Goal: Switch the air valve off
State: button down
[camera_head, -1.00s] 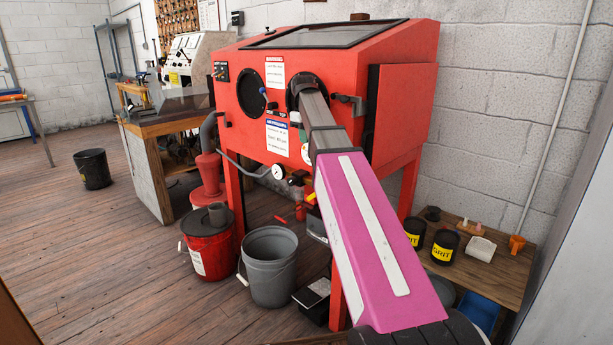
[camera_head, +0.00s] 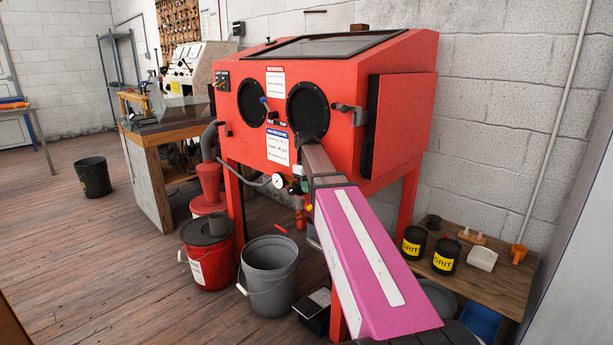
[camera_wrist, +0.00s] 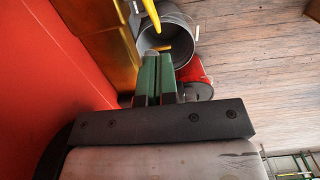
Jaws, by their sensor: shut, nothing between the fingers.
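My gripper (camera_wrist: 158,70) shows in the wrist view with its two green fingers together and nothing between them. A yellow lever-like bar (camera_wrist: 151,14) is beyond the fingertips at the top, apart from them. I cannot tell for sure if it is the air valve's handle. In the head view, air fittings with a round white gauge (camera_head: 278,181) hang below the front of the red blasting cabinet (camera_head: 345,75). A small red-orange part (camera_head: 310,208) shows there beside my arm.
The cabinet's red wall (camera_wrist: 45,80) is close on the left in the wrist view. A grey bucket (camera_head: 268,270) and a red bucket (camera_head: 208,255) stand on the floor below. Grit cans (camera_head: 446,252) stand on a low wooden bench at right.

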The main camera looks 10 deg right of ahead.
jog(key=shift+s+f, duration=0.1)
jog(key=shift+f, duration=2.05)
jog(key=shift+d+f, duration=0.1)
jog(key=shift+f, duration=0.25)
jog(key=shift+r, duration=0.15)
